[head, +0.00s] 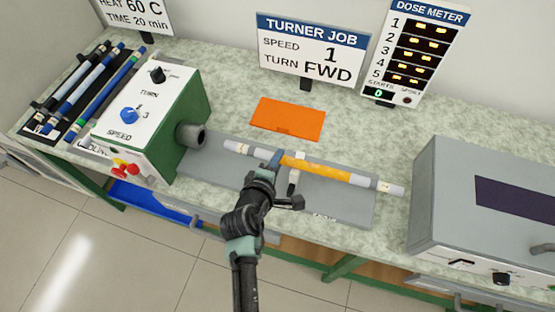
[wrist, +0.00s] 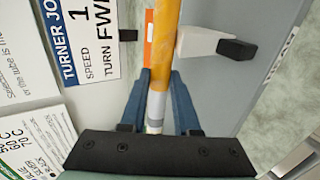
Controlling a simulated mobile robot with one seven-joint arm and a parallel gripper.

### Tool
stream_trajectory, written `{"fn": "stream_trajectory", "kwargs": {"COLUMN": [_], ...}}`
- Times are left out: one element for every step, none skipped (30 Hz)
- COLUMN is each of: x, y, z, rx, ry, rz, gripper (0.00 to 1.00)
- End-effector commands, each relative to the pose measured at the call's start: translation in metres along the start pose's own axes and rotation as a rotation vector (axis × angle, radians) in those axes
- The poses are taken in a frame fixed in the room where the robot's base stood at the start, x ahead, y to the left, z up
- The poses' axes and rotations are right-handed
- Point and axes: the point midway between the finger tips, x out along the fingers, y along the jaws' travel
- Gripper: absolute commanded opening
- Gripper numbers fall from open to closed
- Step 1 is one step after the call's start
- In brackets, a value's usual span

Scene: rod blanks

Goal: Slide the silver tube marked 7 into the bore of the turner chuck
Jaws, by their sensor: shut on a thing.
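A long tube (head: 318,168) has silver-grey ends, white label bands and an orange-yellow middle. I cannot read its number. My gripper (head: 274,160) is shut on it, left of its middle in the head view. In the wrist view the tube (wrist: 164,45) runs between the blue fingers (wrist: 159,95). The tube lies roughly in line with the dark round chuck (head: 190,136) on the turner's side. Its left end is apart from the chuck, with a short gap between. The inside of the bore is hard to see.
The white and green turner box (head: 150,115) stands at the left. A white support with a dark tip (head: 293,182) is beside the tube over the grey plate (head: 340,205). A grey box (head: 425,190) stands near the tube's right end. An orange sheet (head: 287,118) lies behind.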

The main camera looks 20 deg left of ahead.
Motion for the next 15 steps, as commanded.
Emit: {"fn": "stream_trajectory", "kwargs": {"x": [0.001,0.001,0.001,0.001,0.001,0.001,0.001,0.001,0.001,0.001,0.001,0.001,0.001,0.001,0.001], "y": [0.0,-0.001,-0.001,-0.001,-0.001,-0.001,-0.001,-0.001,-0.001,-0.001,-0.001,-0.001,-0.001,0.0,0.0], "z": [-0.003,-0.005,-0.008,-0.011,-0.014,-0.018,-0.021,-0.024,-0.028,-0.031,-0.033,-0.037,-0.039,-0.042,-0.045], "rx": [-0.001,-0.001,0.0,0.0,0.0,-0.001,-0.001,-0.001,0.0,0.0,0.0,0.0,0.0,0.001,0.0], "ry": [0.002,0.003,0.004,0.004,0.004,0.004,0.004,0.004,0.004,0.004,0.003,0.002,0.002,0.003,0.003], "rz": [0.001,0.001,0.001,0.001,0.0,0.001,0.002,0.002,0.002,0.002,0.002,0.001,0.002,0.002,0.001], "gripper": [0.0,0.0,0.0,0.0,0.0,0.0,0.0,0.0,0.0,0.0,0.0,0.0,0.0,0.0,0.0]}}
